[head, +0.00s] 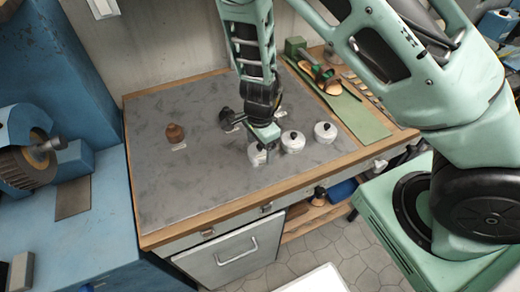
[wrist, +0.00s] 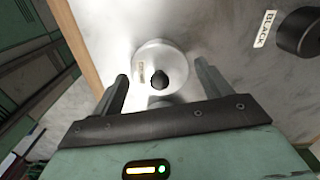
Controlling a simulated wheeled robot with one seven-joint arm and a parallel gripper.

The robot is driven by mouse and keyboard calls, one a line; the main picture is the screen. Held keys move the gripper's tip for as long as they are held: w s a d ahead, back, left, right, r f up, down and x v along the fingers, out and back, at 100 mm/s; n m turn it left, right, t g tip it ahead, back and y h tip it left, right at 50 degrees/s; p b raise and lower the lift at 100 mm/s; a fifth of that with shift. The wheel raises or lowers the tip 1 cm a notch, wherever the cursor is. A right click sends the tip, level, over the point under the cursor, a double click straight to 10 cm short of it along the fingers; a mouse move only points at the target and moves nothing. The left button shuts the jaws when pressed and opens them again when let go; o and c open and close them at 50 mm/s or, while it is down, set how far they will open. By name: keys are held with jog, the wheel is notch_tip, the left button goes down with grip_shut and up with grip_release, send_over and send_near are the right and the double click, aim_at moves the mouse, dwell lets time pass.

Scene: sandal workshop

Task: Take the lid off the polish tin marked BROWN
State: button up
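Three white round tins with small dark knobs on their lids stand on the grey bench top: a left one (head: 257,158), a middle one (head: 293,142) and a right one (head: 325,132). My gripper (head: 266,147) is over the left tin. In the wrist view my gripper (wrist: 162,75) is open, and a white tin (wrist: 170,52) with its lid on shows ahead, between the fingers. A small label is on that lid, too small to read surely. The fingers look apart from the knob. No tin's marking is readable in the head view.
A dark round object (wrist: 304,33) lies near a label reading BLACK (wrist: 265,29). A brown knobbed object (head: 175,133) stands at left on the bench (head: 190,190) with a label by it. A green mat (head: 355,115) with tools lies right. The bench's front left is clear.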

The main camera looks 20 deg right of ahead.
jog(key=c, duration=0.6)
jog(key=shift+o, duration=0.2)
jog(key=shift+r, duration=0.15)
